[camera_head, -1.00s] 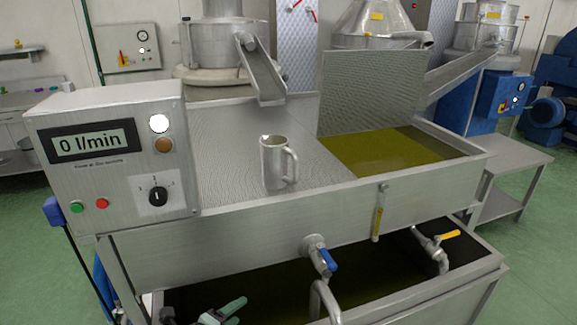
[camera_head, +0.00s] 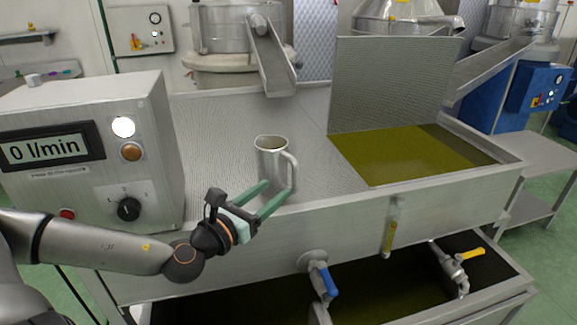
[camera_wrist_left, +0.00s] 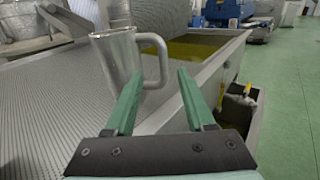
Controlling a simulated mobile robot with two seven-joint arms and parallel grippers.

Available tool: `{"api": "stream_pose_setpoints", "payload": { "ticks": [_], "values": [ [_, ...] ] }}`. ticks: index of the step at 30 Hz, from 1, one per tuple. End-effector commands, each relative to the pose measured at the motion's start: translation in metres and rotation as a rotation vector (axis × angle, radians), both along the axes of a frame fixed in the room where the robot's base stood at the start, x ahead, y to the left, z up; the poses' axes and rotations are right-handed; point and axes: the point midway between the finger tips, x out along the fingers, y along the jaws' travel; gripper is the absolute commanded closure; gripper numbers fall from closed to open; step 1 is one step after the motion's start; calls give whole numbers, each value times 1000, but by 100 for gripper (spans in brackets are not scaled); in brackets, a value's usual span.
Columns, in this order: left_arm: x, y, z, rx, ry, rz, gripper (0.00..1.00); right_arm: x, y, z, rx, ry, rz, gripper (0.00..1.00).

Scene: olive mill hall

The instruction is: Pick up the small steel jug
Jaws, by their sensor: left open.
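The small steel jug (camera_head: 268,163) stands upright on the ribbed steel top of the tank, near its front edge. Its handle points to the right in the head view. My left gripper (camera_head: 272,194) is open, with green fingers reaching to the jug from the front. In the left wrist view the jug (camera_wrist_left: 118,60) is beyond the left fingertip, and its handle (camera_wrist_left: 160,60) shows ahead of the space between the fingers (camera_wrist_left: 158,88). I cannot tell whether a finger touches the jug. My right gripper is not in view.
A control box with a display (camera_head: 45,150) stands left of the jug, near my left arm. An upright perforated plate (camera_head: 390,85) and a pool of green oil (camera_head: 410,155) are to the right. A steel chute (camera_head: 270,60) hangs behind. Valves (camera_head: 320,275) stick out from the tank front.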

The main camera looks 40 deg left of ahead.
Motion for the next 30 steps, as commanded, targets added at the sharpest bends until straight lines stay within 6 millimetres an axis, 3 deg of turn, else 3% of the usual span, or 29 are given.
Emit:
{"api": "stream_pose_setpoints", "payload": {
  "ticks": [14, 30],
  "values": [
    [24, -1, -2, -7, -5, 0, 45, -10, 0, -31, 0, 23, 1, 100],
    [67, -1, 1, -7, -1, 1, 45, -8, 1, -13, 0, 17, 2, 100]
  ]
}}
